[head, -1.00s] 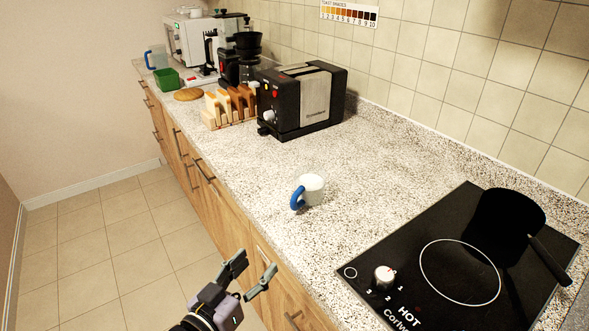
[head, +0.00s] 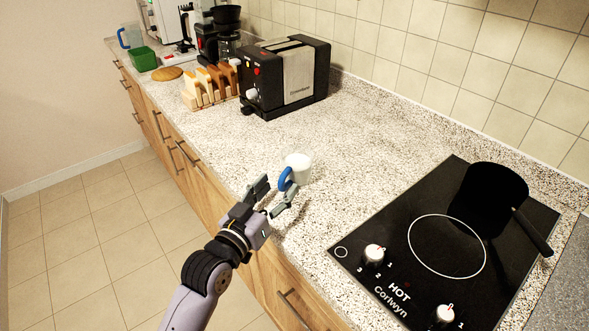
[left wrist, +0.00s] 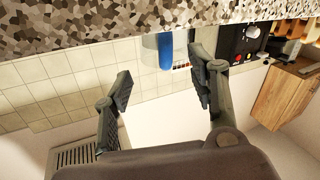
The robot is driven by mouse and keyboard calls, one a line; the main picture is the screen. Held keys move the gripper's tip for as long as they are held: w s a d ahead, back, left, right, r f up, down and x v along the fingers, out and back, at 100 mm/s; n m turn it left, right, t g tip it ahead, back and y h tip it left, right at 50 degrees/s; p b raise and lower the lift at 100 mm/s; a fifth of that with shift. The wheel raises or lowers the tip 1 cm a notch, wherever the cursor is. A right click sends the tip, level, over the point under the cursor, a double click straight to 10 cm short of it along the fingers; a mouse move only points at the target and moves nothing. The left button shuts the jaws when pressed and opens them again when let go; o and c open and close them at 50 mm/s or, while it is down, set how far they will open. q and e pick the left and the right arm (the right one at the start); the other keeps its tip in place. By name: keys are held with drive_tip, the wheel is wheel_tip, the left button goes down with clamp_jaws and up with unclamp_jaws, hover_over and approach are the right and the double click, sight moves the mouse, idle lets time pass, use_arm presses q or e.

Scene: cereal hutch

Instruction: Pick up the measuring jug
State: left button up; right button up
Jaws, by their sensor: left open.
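A small white jug or mug with a blue handle (head: 301,166) stands upright near the front edge of the counter. A clear, larger jug with a blue handle (head: 131,37) stands at the far left end. I cannot read markings on either. My left gripper (head: 277,192) is open and empty at the counter's front edge, close to the near vessel's handle. In the left wrist view, which is upside down, the blue handle (left wrist: 166,51) shows between and beyond the fingertips (left wrist: 160,80). I cannot tell whether they touch it. My right gripper is not in view.
A black hob (head: 400,262) with a dark pan (head: 489,198) lies to the right. A toaster (head: 285,76), a toast rack (head: 208,88), a wooden board (head: 167,73) and a green tub (head: 142,59) stand farther back. The counter around the near vessel is clear.

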sight(280, 180)
use_arm(q)
drive_tip(key=x, duration=0.4)
drive_tip(key=shift+w+a+r+p, duration=0.2)
drive_tip(key=shift+w+a+p, duration=0.05)
drive_tip(key=shift+p, duration=0.15)
drive_tip(key=shift+w+d, duration=0.3)
drive_tip(key=shift+w, duration=0.2)
drive_tip(key=shift+s, duration=0.1)
drive_tip(key=shift+c, duration=0.4)
drive_tip(key=shift+f, duration=0.1)
clamp_jaws()
